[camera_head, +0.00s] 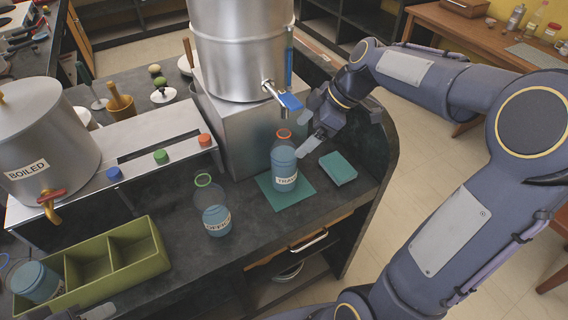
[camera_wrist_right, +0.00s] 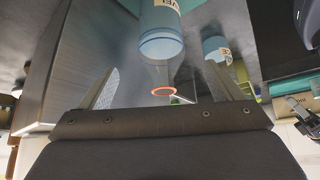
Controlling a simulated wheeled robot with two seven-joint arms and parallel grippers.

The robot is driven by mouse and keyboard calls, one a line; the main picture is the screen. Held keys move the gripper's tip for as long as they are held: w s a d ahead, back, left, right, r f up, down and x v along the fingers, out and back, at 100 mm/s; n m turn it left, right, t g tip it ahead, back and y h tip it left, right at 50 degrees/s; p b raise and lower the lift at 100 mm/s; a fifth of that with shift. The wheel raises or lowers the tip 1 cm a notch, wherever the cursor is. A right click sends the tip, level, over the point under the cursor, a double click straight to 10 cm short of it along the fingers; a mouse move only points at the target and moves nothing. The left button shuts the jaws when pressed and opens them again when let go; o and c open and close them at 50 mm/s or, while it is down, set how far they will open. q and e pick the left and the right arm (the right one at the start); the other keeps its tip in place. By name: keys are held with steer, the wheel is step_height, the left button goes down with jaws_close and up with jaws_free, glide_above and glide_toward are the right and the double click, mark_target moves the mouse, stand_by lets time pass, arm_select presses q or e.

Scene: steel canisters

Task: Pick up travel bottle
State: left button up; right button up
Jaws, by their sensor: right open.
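The travel bottle (camera_head: 285,168), clear with blue contents, a label reading "TRAV" and an orange ring at its neck, stands upright on a teal mat (camera_head: 304,197) below the steel urn's tap. My right gripper (camera_head: 309,122) is open beside the bottle's top, its fingers pointing toward it. In the right wrist view the bottle (camera_wrist_right: 162,45) appears upside down, between the two spread fingers in the picture; I cannot tell whether either finger touches it. A bit of my left gripper (camera_head: 84,313) shows at the bottom left edge; its jaw state is unclear.
A second bottle (camera_head: 215,215) with a green ring stands to the left. A green divided crate (camera_head: 152,262) holds another blue bottle (camera_head: 38,282). The urn's tap (camera_head: 283,96) overhangs close to my right gripper. A teal block (camera_head: 338,168) lies right of the mat.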

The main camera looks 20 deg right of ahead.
mark_target(293, 143)
steer(key=x, duration=0.7)
steer(key=shift+a, duration=0.15)
steer(key=shift+c, duration=0.5)
jaws_close()
